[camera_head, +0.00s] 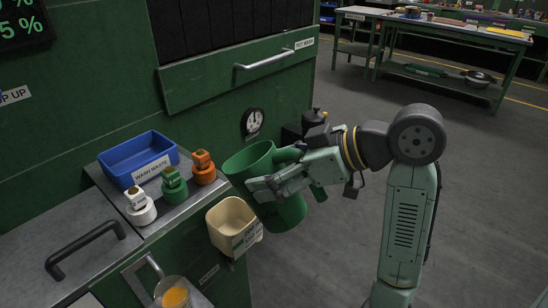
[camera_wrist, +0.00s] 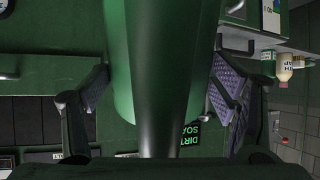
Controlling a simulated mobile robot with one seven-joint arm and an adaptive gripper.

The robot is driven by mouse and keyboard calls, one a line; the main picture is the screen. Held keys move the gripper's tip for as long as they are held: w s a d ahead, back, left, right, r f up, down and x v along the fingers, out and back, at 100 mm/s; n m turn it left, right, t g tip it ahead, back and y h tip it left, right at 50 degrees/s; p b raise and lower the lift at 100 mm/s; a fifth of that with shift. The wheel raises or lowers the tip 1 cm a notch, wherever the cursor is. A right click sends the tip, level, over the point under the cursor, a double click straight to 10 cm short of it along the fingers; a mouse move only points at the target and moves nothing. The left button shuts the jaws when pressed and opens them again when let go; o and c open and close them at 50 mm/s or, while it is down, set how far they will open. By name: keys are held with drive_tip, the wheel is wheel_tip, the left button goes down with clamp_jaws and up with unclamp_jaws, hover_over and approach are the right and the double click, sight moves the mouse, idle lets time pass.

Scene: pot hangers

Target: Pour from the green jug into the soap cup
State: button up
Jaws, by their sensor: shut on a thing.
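The green jug (camera_head: 249,160) is held in the air at the right end of the counter. It leans, with its wide mouth up and to the left and its base down to the right. My gripper (camera_head: 264,186) is shut on it and hides part of its side. In the wrist view the jug (camera_wrist: 160,60) fills the middle between my fingers. A cream, open cup (camera_head: 228,216) with a label too small to read sits just below and left of the jug's mouth. A clear cup (camera_head: 172,291) of orange liquid stands lower left. I cannot tell which is the soap cup.
A blue WASH WASTE bin (camera_head: 138,157) and white (camera_head: 139,208), green (camera_head: 173,187) and orange (camera_head: 202,168) bottles stand on the counter. A black handle (camera_head: 85,246) rises from the counter top. The floor at right is open.

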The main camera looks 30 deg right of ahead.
drive_tip(key=shift+w+r+g+h+p, duration=0.1)
drive_tip(key=shift+r+g+h+p, duration=0.45)
drive_tip(key=shift+p, duration=0.25)
drive_tip(key=g+h+p, duration=0.1)
drive_tip(key=w+a+f+g+h+p, duration=0.1)
drive_tip(key=g+p, duration=0.1)
drive_tip(key=shift+f+h, duration=0.15)
drive_tip(key=shift+h, duration=0.1)
drive_tip(key=g+p, duration=0.1)
drive_tip(key=w+f+g+h+p, duration=0.1)
drive_tip(key=shift+w+a+f+h+p, duration=0.1)
drive_tip(key=shift+a+f+h+p, duration=0.2)
drive_tip(key=shift+a+p, duration=0.1)
drive_tip(key=shift+f+g, duration=0.25)
drive_tip(key=shift+f, duration=0.1)
drive_tip(key=shift+a+r, duration=0.1)
drive_tip(key=shift+w+f, duration=0.1)
drive_tip(key=shift+f, duration=0.15)
drive_tip(key=shift+g+p, duration=0.3)
drive_tip(key=shift+p, duration=0.1)
drive_tip(key=shift+w+a+f+h, duration=0.1)
drive_tip(key=shift+f+h, duration=0.05)
drive_tip(key=shift+h, duration=0.15)
drive_tip(key=shift+p, duration=0.35)
